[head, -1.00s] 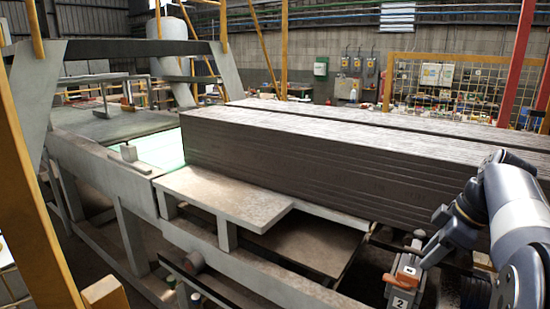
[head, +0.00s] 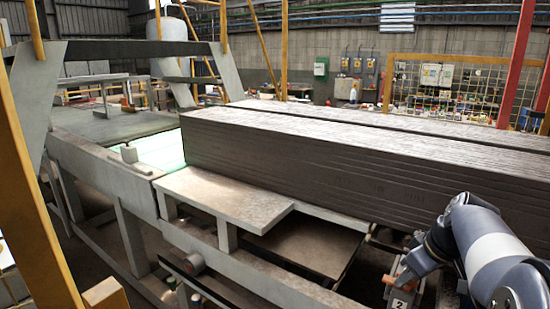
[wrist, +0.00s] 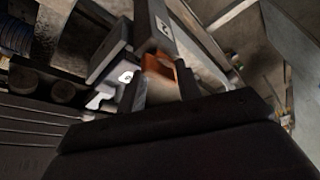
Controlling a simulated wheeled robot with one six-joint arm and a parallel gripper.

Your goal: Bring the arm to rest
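My gripper (head: 408,268) is low at the lower right of the head view, partly covered by my own arm. It is beside the front of the machine frame, below the edge of the dark stack. In the wrist view, the two dark fingers (wrist: 163,88) stand apart with a gap between them. A grey and orange fitting (wrist: 160,68) with a white "2" label shows beyond and between the fingers. I cannot tell whether they touch it. The fitting also shows in the head view (head: 399,296), partly hidden by my gripper.
A long stack of dark slabs (head: 300,170) fills the middle and right. A grey metal ledge (head: 225,200) juts out in front of it. A yellow post (head: 30,190) stands at the left. A conveyor frame (head: 100,175) runs to the back left.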

